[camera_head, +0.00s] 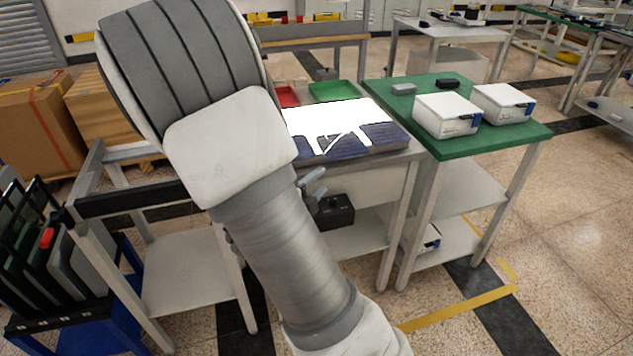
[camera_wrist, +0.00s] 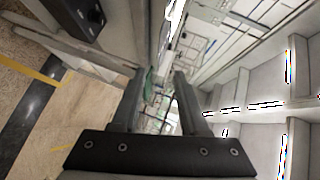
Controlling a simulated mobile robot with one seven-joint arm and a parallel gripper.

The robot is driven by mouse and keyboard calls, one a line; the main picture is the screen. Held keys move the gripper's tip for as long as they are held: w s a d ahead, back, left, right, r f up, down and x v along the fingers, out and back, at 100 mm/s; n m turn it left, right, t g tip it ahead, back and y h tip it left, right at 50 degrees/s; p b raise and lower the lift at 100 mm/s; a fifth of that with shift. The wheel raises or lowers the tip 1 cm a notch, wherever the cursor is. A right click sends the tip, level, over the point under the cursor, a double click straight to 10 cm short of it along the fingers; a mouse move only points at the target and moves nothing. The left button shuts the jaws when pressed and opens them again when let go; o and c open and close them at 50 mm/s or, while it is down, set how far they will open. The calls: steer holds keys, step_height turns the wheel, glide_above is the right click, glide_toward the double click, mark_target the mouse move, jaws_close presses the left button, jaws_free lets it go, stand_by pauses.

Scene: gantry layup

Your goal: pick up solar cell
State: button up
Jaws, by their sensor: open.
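Dark blue solar cells (camera_head: 383,136) lie in a row at the front of a bright white surface on the workbench in the head view. A white diagonal strip crosses between them, and my arm covers the left part of this bench. I cannot tell single cells apart for certain. My gripper (camera_wrist: 160,74) shows in the wrist view with its two dark fingers apart and nothing between them. It points across the room, and no solar cell can be made out in that view. In the head view my arm largely hides the gripper.
A green-topped table (camera_head: 500,137) with two white boxes (camera_head: 447,115) adjoins the bench on the right. A red tray (camera_head: 288,97) and a green tray (camera_head: 335,91) sit behind the white surface. A blue rack (camera_head: 75,335) with upright panels stands at left. Floor at right is clear.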

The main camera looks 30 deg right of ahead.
steer(key=shift+s+a, duration=0.15)
steer(key=shift+a, duration=0.05)
